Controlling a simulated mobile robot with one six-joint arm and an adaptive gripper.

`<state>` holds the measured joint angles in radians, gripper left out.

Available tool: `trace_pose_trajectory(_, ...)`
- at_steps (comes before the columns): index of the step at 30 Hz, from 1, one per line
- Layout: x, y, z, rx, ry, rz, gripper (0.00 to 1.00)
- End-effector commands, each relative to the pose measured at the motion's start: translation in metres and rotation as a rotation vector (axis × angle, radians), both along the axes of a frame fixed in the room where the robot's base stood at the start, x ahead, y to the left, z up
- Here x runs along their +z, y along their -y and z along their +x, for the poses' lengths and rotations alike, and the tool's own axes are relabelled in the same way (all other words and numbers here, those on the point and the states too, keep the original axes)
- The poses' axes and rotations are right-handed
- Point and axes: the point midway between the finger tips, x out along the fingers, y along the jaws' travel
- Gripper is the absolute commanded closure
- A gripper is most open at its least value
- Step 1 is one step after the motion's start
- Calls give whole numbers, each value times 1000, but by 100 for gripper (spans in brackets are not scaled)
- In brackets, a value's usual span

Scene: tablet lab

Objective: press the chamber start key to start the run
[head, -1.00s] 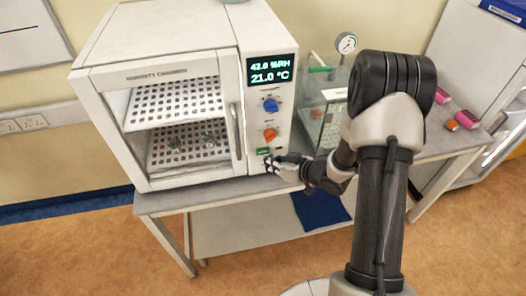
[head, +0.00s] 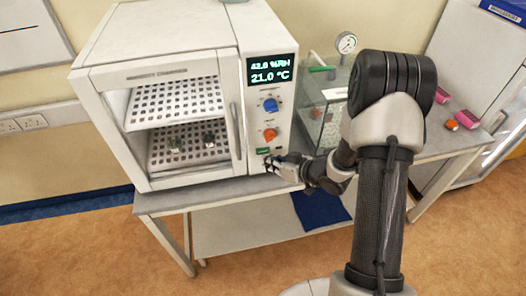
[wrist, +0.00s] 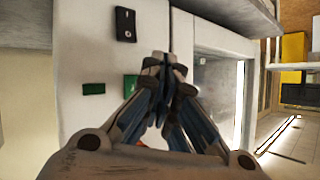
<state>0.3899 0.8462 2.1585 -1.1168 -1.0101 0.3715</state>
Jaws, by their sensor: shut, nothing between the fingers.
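The white humidity chamber (head: 172,63) stands on the bench with its windowed door closed. Its right-hand panel carries a lit display, a blue knob (head: 270,105), an orange knob (head: 269,135) and a small green piece (head: 263,150) low down. The wrist view shows a green rectangle (wrist: 93,88), a second green key (wrist: 130,85) partly hidden by my fingers, and a black switch (wrist: 125,25). I cannot tell from its label which is the start key. My gripper (wrist: 163,62) is shut and empty, its tips close to the panel beside the second green key; contact cannot be told.
A glass box (head: 318,108) with a gauge (head: 346,42) stands right of the chamber, close behind my arm. Pink items (head: 464,119) lie farther right on the bench (head: 165,203). Small dark items sit on the chamber's lower shelf.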

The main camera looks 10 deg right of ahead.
Motion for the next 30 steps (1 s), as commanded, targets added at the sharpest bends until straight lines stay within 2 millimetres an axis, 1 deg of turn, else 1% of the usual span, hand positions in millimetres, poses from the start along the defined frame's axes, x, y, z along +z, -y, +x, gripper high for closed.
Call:
trace_pose_trajectory(7, 0, 0, 1, 0, 0, 0, 100)
trace_pose_trajectory(15, 0, 0, 8, 0, 0, 0, 100)
trace_pose_trajectory(30, 0, 0, 10, 0, 0, 0, 100)
